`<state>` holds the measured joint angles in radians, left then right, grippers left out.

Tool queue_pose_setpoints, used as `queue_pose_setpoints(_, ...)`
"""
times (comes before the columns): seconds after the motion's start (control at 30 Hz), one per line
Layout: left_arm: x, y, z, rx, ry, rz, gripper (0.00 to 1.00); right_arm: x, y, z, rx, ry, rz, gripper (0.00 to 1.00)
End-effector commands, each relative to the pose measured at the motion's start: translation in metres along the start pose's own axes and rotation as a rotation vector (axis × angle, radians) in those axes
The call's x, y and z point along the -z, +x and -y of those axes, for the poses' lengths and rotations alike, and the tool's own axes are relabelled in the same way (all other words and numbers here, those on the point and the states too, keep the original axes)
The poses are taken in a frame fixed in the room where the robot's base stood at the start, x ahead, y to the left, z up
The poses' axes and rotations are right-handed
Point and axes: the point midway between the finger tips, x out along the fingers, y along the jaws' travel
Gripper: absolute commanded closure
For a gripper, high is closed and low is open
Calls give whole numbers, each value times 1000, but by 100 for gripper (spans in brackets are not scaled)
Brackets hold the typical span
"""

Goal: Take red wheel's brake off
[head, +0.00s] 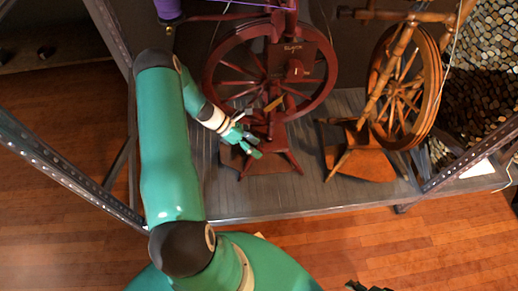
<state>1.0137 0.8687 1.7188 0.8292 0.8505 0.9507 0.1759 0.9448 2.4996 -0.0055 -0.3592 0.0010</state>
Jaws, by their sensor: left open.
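The red spinning wheel (325,72) stands upright on the shelf at the top middle in the head view. A dark panel on it reads "SLACK" (293,48), with a small red part (295,69) just below. A short yellowish bar (273,103) shows low in front of the wheel. I cannot tell which part is the brake. My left gripper (251,146) is open and empty, with green fingers, in front of the wheel's lower left and near its base. A small dark piece at the bottom edge may be my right gripper (370,287); its jaws are unclear.
A brown wooden spinning wheel (432,90) stands to the right on the same grey shelf (300,205). Metal shelf posts rise at the left (75,180) and right (470,160). Wooden floor (330,245) is clear in front.

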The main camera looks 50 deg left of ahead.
Motion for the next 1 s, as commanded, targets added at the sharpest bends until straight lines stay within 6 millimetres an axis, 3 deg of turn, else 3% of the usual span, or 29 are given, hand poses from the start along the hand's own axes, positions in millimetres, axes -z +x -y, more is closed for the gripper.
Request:
queue_pose_setpoints(0.2,0,-46,-2,-7,2,0,26,0,0,0,0,0,0,60)
queue_pose_setpoints(0.43,1,-84,-2,-6,-1,-1,26,0,0,0,0,0,0,60)
queue_pose_setpoints(0.63,2,-96,-1,-3,-1,-1,26,0,0,0,0,0,0,60)
queue_pose_setpoints(1.0,2,-96,-1,-3,-2,-1,26,0,1,0,0,0,0,60)
